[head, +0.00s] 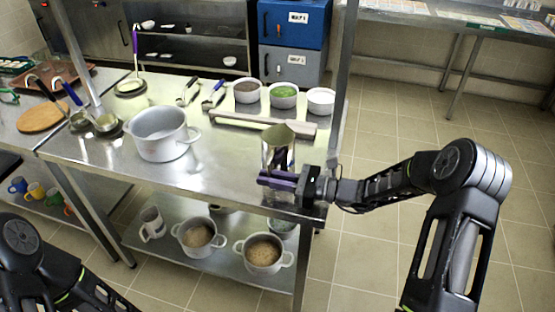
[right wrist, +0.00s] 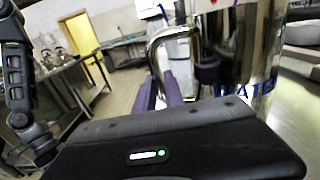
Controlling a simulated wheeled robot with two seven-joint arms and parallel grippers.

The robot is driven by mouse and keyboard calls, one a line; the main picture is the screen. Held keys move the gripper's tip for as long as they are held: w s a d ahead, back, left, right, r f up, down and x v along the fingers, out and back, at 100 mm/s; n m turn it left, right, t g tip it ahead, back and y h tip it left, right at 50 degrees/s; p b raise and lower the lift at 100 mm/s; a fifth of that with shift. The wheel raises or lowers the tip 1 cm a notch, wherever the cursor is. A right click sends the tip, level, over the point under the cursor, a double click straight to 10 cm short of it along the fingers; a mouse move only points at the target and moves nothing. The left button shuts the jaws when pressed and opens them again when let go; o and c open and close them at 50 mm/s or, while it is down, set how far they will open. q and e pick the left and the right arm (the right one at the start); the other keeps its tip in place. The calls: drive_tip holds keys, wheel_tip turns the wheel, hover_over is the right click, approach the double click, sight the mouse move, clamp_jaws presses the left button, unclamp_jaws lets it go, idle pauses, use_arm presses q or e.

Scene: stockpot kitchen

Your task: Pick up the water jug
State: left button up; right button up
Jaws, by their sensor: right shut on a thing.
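The water jug (head: 279,146) is a shiny metal vessel near the right front edge of the steel table. In the right wrist view the jug (right wrist: 262,45) is close up, with blue "WATER" lettering and a curved metal handle (right wrist: 160,45). My right gripper (head: 272,181) is at the jug's near side, its purple fingers shut on the handle. The gripper hides the jug's base, so I cannot tell whether it touches the table. My left arm shows at the lower left, but its gripper is out of view.
A large grey pot (head: 161,136) stands on the table (head: 225,165) left of the jug. A long grey bar (head: 262,122) and bowls (head: 284,95) lie behind it. An upright post (head: 342,85) rises close to the jug's right. More pots (head: 263,253) stand on the lower shelf.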

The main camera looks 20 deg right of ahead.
sight(269, 162)
clamp_jaws()
idle(0.8)
drive_tip(key=shift+r, duration=0.1)
wheel_tip(269, 162, up, 10)
drive_tip(key=shift+b, duration=0.45)
idle(0.8)
